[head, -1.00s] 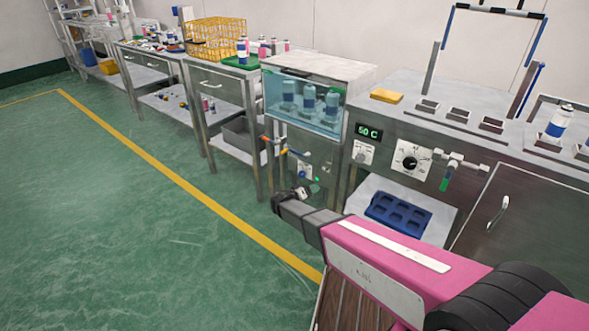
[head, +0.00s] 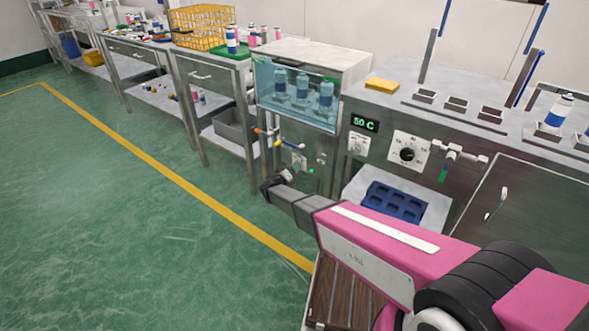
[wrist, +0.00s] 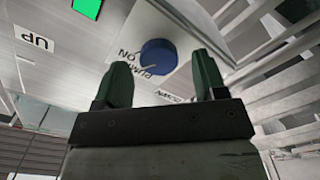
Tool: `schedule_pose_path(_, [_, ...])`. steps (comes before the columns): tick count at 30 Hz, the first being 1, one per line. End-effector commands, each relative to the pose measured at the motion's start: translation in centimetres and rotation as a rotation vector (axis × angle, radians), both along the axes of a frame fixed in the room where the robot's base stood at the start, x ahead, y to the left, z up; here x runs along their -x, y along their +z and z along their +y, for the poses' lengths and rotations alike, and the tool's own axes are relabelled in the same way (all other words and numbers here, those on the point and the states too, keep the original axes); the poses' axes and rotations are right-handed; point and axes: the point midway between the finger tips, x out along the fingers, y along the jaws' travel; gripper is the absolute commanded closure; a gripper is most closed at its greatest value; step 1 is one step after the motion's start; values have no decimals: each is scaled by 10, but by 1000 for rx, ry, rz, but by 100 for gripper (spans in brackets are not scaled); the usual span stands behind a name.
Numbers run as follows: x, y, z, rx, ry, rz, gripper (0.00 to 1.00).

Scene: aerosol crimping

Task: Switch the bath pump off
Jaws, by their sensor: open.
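The bath pump switch is a round blue knob (wrist: 158,56) on a white plate in the wrist view. A pale pointer line shows at its lower left, near the lettering ON. My gripper (wrist: 161,78) is open and empty; its two dark green fingers stand either side of the knob's line, with the knob beyond and between them. Whether they touch it cannot be told. In the head view my gripper (head: 276,180) is at the front panel below the glass-fronted bath (head: 298,91) and partly hides the white switch plate (head: 299,161).
A green lamp (head: 311,171) glows beside the plate. Taps with orange and yellow handles (head: 268,132) stick out above it. The neighbouring machine carries a dial (head: 407,154) and a "50 C" display (head: 365,123). The green floor (head: 120,230) is clear at left.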

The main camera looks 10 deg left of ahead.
Motion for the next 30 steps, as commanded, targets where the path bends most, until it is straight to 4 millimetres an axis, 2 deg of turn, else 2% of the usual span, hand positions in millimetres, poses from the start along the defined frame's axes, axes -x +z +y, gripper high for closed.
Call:
schedule_pose_path(6, [-14, 0, -6, 0, 0, 0, 35])
schedule_pose_path(14, [-15, 0, -6, 0, 0, 0, 35])
schedule_pose_path(15, [-15, 0, -6, 0, 0, 0, 38])
schedule_pose_path(19, [-15, 0, -6, 0, 0, 0, 81])
schedule_pose_path(20, [-15, 0, -6, 0, 0, 0, 85])
schedule_pose_path(30, [-15, 0, -6, 29, 1, 13, 84])
